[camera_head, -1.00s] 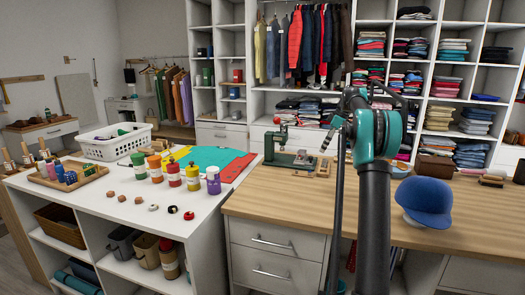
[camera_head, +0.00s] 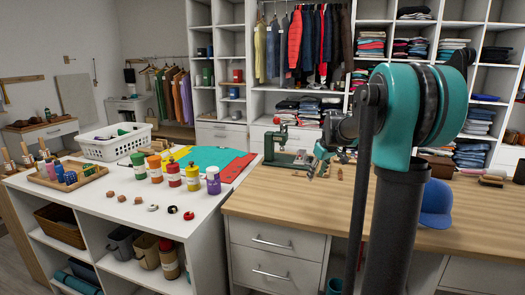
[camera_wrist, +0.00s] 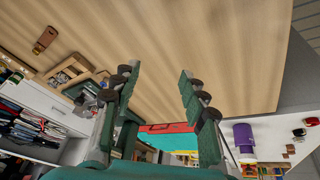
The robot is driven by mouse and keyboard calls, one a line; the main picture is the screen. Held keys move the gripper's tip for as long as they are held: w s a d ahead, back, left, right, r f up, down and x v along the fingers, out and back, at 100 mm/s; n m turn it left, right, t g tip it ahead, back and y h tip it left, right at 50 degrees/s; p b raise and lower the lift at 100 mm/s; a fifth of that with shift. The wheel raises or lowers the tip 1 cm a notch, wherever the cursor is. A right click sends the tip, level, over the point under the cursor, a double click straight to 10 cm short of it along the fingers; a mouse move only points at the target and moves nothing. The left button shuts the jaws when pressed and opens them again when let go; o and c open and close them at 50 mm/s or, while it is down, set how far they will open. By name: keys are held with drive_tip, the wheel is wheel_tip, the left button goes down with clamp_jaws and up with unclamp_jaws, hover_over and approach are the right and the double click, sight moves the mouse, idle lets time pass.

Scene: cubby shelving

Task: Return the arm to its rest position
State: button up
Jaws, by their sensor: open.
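My gripper (camera_head: 315,166) hangs over the wooden-topped workbench (camera_head: 275,200), near its back left part, with the sewing machine (camera_head: 281,142) behind and to the left. In the wrist view my gripper (camera_wrist: 158,82) has its two green fingers spread apart with nothing between them. My own teal and dark arm stands large at the right of the head view and is bent at the elbow. It hides part of the bench and shelving.
A blue cap (camera_head: 436,205) on the bench is partly hidden behind my arm. Shelving with folded clothes stands behind. The bench's front left part is clear.

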drive_tip(key=s+a+f+m, duration=0.1)
drive_tip(key=s+f+m, duration=0.1)
drive_tip(key=s+f, duration=0.4)
drive_tip(key=s+a+f+m+h, duration=0.1)
drive_tip(key=s+f, duration=0.5)
drive_tip(key=s, duration=1.1)
drive_tip(key=s+f+m, duration=0.3)
drive_tip(key=s+f, duration=0.3)
drive_tip(key=s, duration=0.6)
drive_tip(key=shift+a+h, duration=0.3)
drive_tip(key=shift+a, duration=0.1)
drive_tip(key=shift+d, duration=0.1)
drive_tip(key=shift+c, duration=1.1)
